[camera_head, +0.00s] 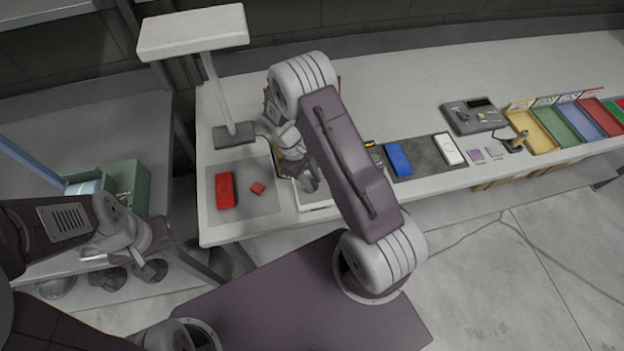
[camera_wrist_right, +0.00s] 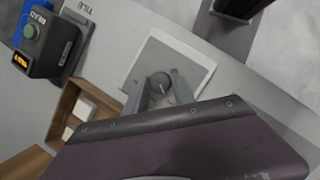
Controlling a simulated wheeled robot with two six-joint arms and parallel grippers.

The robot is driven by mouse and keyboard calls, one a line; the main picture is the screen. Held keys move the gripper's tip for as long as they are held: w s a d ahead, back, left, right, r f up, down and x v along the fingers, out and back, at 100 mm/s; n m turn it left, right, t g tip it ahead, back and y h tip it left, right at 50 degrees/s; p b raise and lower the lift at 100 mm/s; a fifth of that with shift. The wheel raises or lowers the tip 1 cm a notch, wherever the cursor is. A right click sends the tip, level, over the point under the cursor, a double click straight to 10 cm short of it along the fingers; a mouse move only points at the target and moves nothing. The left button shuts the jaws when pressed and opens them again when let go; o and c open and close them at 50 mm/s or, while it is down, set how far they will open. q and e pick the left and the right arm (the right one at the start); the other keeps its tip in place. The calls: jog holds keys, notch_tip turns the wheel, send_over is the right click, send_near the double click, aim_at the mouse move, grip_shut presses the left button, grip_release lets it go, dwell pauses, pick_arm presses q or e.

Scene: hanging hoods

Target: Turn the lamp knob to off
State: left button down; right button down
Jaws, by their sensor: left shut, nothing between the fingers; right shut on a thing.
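The lamp (camera_head: 195,32) has a wide white hood on a thin post, with a dark base (camera_head: 235,135) at the left of the counter. My right gripper (camera_wrist_right: 160,84) is shut on a small grey knob (camera_wrist_right: 161,76). In the head view my right arm covers most of this spot, and the knob's setting cannot be read. My left gripper (camera_head: 160,238) is shut and empty at the left, away from the counter.
Coloured trays (camera_head: 560,125) stand at the right.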

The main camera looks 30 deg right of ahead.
dwell(0.5)
jog(key=c, duration=1.1)
grip_release()
jog(key=shift+o, duration=0.2)
jog(key=b+v, duration=0.1)
jog(key=v, duration=0.8)
jog(key=shift+r, duration=0.1)
